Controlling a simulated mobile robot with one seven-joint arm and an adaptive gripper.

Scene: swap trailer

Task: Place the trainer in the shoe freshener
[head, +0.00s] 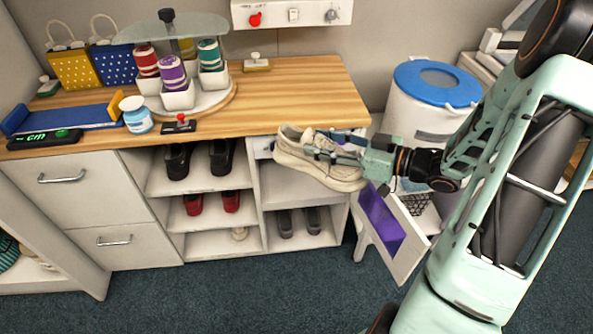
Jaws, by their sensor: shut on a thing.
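The trainer (338,178) is beige with a pale sole. It hangs in the air in front of the worktop's right end, partly hiding the cabinet openings behind it. My gripper (320,148) comes from the right and is shut on the trainer's upper part near its opening. A white door with a purple inner panel (381,220) stands open below and right of the trainer. It seems to belong to the shoe freshener in the right part of the cabinet, but the trainer hides much of that space.
Cubbies hold black shoes (222,157), red shoes (231,201) and grey shoes (285,223). The wooden worktop (290,95) carries a spool carousel (172,72) and a blue tray (65,117). A white bin with a blue lid (437,84) stands behind my forearm.

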